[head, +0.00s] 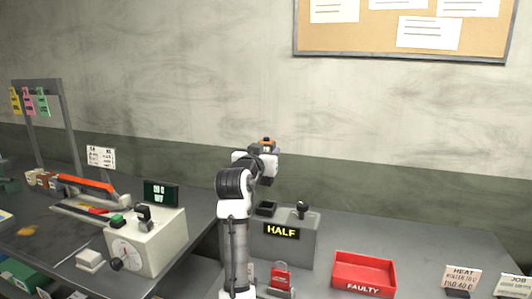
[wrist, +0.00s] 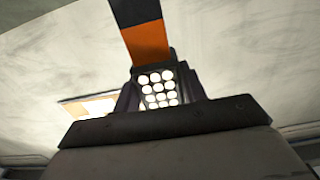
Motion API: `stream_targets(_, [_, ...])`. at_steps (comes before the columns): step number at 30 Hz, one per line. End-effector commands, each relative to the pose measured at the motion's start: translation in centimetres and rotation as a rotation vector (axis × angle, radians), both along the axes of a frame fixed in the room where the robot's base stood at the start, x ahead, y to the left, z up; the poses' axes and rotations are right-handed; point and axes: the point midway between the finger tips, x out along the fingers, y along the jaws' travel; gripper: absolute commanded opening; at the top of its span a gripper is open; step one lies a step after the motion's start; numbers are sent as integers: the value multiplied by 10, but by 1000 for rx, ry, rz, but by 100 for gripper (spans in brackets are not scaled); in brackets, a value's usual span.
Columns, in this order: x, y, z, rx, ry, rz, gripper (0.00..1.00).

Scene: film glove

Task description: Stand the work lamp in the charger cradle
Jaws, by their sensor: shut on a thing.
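The work lamp (wrist: 156,88) fills the middle of the wrist view. It has a face of several bright round lights and an orange and black part above. In the head view its orange and dark top (head: 267,141) shows above my gripper (head: 264,153). My gripper is shut on the lamp and holds it up in the air, in front of the wall. A small black square holder (head: 266,208), which looks like the charger cradle, sits on the grey box marked HALF (head: 290,249), below the lamp. My arm hides the box's left part.
A black knob (head: 302,209) stands on the grey box, right of the holder. A red FAULTY tray (head: 363,272) and a red padlock-like item (head: 281,279) are on the bench in front. A cream box with a dial (head: 147,242) stands on the left bench.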

Motion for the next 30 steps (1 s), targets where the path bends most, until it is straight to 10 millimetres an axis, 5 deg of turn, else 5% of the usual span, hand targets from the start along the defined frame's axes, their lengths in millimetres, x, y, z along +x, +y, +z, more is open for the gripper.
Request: stream_targets(30, [-2,1,-58,1,-1,-1,14])
